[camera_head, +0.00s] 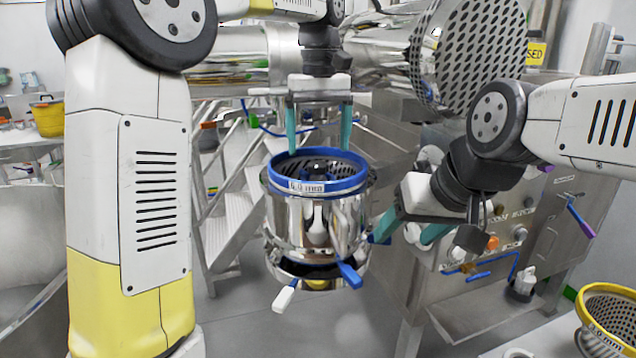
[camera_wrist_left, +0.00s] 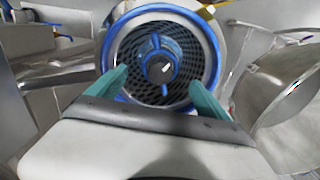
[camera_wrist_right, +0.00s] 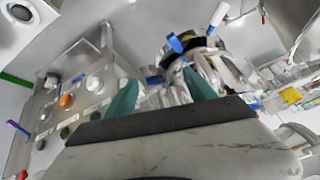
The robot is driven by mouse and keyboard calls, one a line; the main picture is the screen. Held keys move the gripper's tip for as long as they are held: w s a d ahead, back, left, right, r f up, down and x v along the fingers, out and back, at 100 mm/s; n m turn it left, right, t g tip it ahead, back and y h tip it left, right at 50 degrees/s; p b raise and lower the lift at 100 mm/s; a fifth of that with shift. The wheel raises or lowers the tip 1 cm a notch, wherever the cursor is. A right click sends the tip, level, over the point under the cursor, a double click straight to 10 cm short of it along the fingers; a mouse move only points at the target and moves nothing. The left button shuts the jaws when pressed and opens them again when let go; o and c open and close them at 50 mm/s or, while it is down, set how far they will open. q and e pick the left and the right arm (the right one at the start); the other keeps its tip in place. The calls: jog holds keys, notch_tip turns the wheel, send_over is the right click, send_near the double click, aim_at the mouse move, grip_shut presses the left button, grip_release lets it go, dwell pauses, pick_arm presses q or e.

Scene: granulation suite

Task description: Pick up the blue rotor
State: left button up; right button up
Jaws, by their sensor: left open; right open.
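The blue rotor (camera_wrist_left: 157,66) sits in the middle of a round metal housing with a blue rim (camera_head: 318,171) and a perforated screen inside. In the head view only its dark top (camera_head: 317,166) shows inside the rim. My left gripper (camera_head: 320,150) is open and points down from above, its teal fingers at the back of the rim. In the left wrist view my left gripper (camera_wrist_left: 157,88) has one finger on each side below the rotor, not gripping it. My right gripper (camera_head: 403,236) is open beside the housing's right side; it also shows in the right wrist view (camera_wrist_right: 160,90).
Blue and white handles (camera_head: 350,275) stick out below the housing. A large perforated drum (camera_head: 470,55) hangs at the back right. A steel cabinet (camera_head: 560,230) with knobs stands at right. A yellow-rimmed sieve (camera_head: 610,310) lies at lower right. Metal stairs (camera_head: 235,205) stand behind at left.

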aim_at(318, 164)
pick_arm(q)
notch_tip(318, 164, down, 7)
jog(key=shift+w+a+f, duration=0.1)
jog(key=shift+w+a, duration=0.05)
jog(key=c, duration=1.8)
